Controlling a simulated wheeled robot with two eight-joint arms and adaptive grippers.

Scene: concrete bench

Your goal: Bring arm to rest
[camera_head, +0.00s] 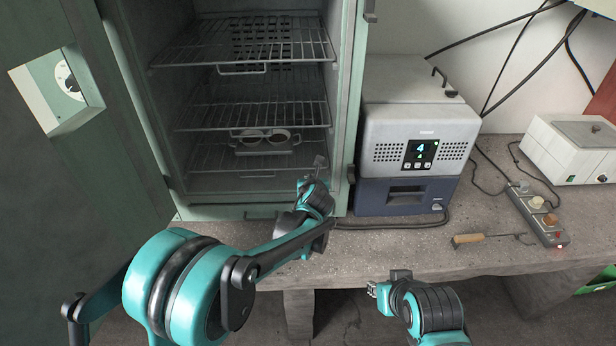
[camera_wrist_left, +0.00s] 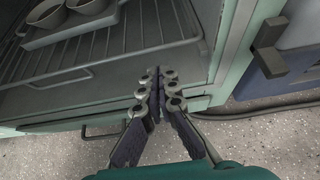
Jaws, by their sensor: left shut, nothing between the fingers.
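My left arm reaches from the lower left of the head view to the front of an open cabinet. Its gripper (camera_head: 318,163) is at the cabinet opening, near the right side of the frame. In the left wrist view the fingers of this gripper (camera_wrist_left: 157,80) are shut together with nothing between them, in front of the cabinet's lower edge and the lowest rack. My right arm shows at the bottom right of the head view, with its gripper (camera_head: 374,289) low in front of the bench edge; its finger state is too small to tell.
The cabinet has wire racks (camera_head: 245,45); a tray with two cups (camera_head: 265,137) sits on the lowest. The open door (camera_head: 75,200) stands at left. Right of the cabinet are a box device (camera_head: 420,125), a wooden-handled tool (camera_head: 470,239), a power strip (camera_head: 538,215) and a white unit (camera_head: 570,150).

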